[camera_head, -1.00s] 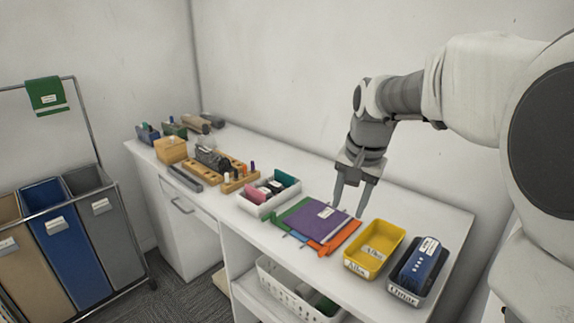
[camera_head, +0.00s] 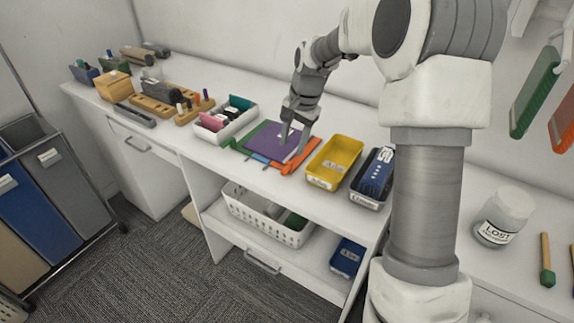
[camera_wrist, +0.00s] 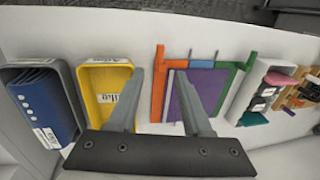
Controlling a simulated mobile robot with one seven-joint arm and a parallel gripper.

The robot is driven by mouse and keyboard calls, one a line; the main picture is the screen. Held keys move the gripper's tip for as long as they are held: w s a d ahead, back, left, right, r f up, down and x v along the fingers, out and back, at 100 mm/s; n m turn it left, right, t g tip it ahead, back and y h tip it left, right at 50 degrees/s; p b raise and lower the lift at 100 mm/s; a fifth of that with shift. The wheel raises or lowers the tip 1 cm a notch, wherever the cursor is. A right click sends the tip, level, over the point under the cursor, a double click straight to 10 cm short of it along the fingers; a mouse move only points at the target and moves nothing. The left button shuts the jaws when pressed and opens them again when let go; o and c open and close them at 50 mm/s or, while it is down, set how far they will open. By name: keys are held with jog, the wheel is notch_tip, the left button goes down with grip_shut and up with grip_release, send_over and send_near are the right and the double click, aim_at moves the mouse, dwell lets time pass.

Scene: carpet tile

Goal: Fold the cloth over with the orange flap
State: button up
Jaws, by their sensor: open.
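The cloth (camera_head: 266,138) lies flat on the white counter. It has a purple top face and coloured strips around its edges. The orange flap (camera_head: 301,160) runs along its right side. In the wrist view the purple face (camera_wrist: 186,98) lies to the right, and a long orange strip (camera_wrist: 158,88) stands to its left. My gripper (camera_head: 291,148) points down over the cloth's orange side, open and empty. In the wrist view my gripper (camera_wrist: 157,73) has its fingers on either side of the orange strip. I cannot tell whether the fingertips touch the cloth.
A yellow bin (camera_head: 334,163) stands right of the cloth, with a dark bin (camera_head: 371,178) holding a blue item beyond it. A white tray (camera_head: 226,122) of coloured items stands to the left. A white wall rises behind the counter. A basket (camera_head: 265,213) sits on the shelf below.

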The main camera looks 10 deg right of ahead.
aim_at(286, 169)
jog(key=f, duration=0.3)
jog(key=w+f, duration=0.1)
jog(key=f, duration=0.2)
jog(key=a+f, duration=0.1)
jog(key=f, duration=0.1)
jog(key=shift+w+a+f, duration=0.1)
jog(key=shift+w+f, duration=0.05)
jog(key=shift+f, duration=0.25)
grip_shut()
dwell(0.9)
